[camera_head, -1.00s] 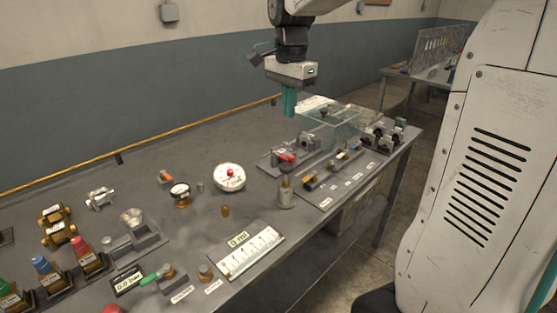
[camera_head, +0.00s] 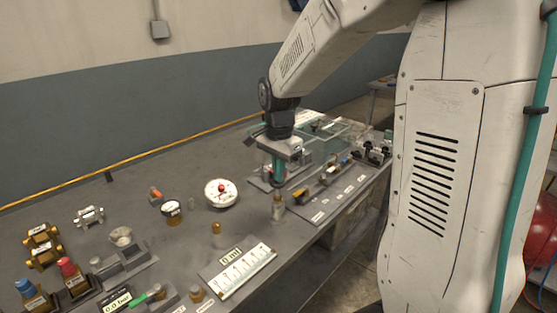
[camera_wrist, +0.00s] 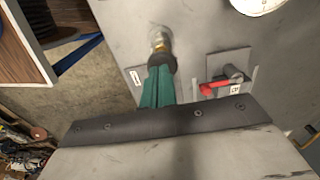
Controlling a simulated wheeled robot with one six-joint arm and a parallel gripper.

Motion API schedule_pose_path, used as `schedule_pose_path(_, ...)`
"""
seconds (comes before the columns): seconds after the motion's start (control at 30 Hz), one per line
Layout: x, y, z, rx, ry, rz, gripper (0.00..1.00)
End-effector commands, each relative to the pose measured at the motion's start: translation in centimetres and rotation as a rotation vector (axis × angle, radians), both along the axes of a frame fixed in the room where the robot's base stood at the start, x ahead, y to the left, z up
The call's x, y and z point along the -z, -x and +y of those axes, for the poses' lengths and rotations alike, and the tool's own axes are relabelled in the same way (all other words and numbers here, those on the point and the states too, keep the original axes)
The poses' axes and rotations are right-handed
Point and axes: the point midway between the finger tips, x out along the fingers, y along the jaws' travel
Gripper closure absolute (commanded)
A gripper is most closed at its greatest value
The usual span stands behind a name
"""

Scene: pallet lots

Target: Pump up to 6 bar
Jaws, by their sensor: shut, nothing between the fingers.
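A small upright metal cylinder (camera_head: 278,208) with a dark collar stands near the bench's front edge; that it is the pump, I cannot tell. My gripper (camera_head: 279,184) points down with its teal fingers shut, right at the cylinder's top. In the wrist view the fingertips (camera_wrist: 160,68) overlap the dark collar and the brass-coloured part (camera_wrist: 158,42) shows beyond them; whether they touch is unclear. A black display (camera_head: 116,301) at the lower left reads 0.0 bar.
A red lever (camera_wrist: 213,88) on a grey plate is close beside the fingers. A ruled white scale (camera_head: 240,270) with a 0 ml sign, a small brass piece (camera_head: 216,228) and a jar (camera_head: 172,213) stand to the left. A clear case (camera_head: 325,128) is behind.

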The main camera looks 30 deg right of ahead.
Motion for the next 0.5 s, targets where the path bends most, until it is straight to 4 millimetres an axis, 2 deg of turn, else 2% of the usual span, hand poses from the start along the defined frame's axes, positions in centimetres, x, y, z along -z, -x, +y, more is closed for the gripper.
schedule_pose_path(0.37, 0.3, 0.0, 0.0, 0.0, 0.0, 0.0, 1.0)
schedule_pose_path(0.5, 1.5, 0.0, 0.0, 0.0, 0.0, 0.003, 1.0)
